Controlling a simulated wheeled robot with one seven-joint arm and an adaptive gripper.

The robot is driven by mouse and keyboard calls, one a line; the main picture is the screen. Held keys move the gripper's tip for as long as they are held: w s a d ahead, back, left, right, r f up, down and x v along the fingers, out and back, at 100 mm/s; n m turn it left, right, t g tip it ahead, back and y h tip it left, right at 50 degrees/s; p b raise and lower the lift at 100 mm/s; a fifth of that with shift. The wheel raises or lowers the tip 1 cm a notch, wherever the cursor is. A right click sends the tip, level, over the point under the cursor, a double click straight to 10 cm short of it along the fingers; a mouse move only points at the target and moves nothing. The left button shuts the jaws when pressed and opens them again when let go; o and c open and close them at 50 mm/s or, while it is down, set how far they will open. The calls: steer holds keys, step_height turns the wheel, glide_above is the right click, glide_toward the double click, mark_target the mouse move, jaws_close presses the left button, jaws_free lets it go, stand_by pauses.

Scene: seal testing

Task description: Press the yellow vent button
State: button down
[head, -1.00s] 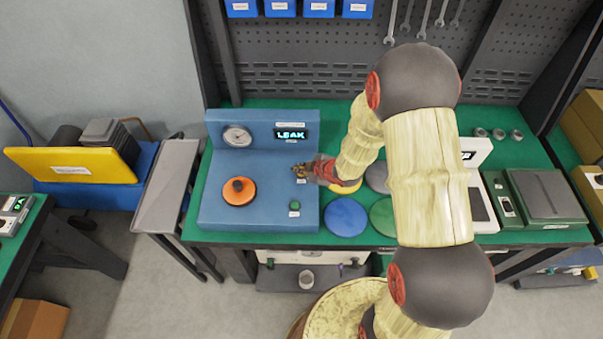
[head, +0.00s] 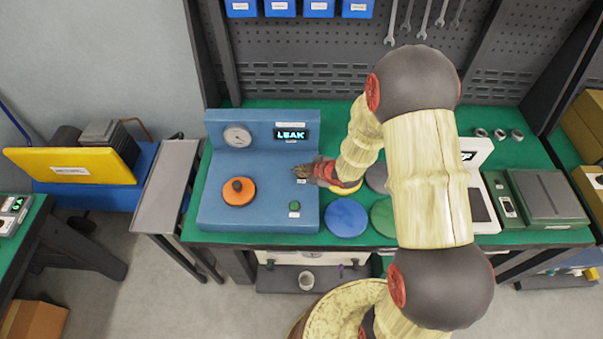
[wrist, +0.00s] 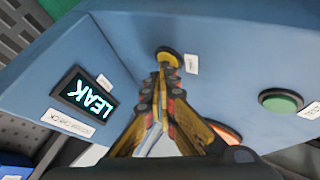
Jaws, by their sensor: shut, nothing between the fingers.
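The blue test station (head: 222,214) stands on the green bench, with a lit display reading LEAK (head: 291,135). In the wrist view the yellow vent button (wrist: 168,58) is on the blue panel, just beyond my fingertips. My gripper (head: 299,171) is shut and empty, its closed tips (wrist: 168,70) pointing at the button and overlapping its lower edge in the picture. Whether they touch it I cannot tell. In the head view my gripper hides the button. The display also shows in the wrist view (wrist: 88,95).
A green button (head: 295,206) sits in front of my gripper on the station; it also shows in the wrist view (wrist: 281,101). An orange knob (head: 238,191) and a gauge (head: 237,136) are to the left. Blue (head: 346,217) and green (head: 383,216) discs lie to the right.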

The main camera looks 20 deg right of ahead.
steer(key=shift+r, duration=0.1)
steer(key=shift+r+p, duration=0.65)
steer(key=shift+r, duration=0.05)
step_height(320, 180, up, 5)
steer(key=p, duration=0.4)
stand_by(0.4)
stand_by(1.0)
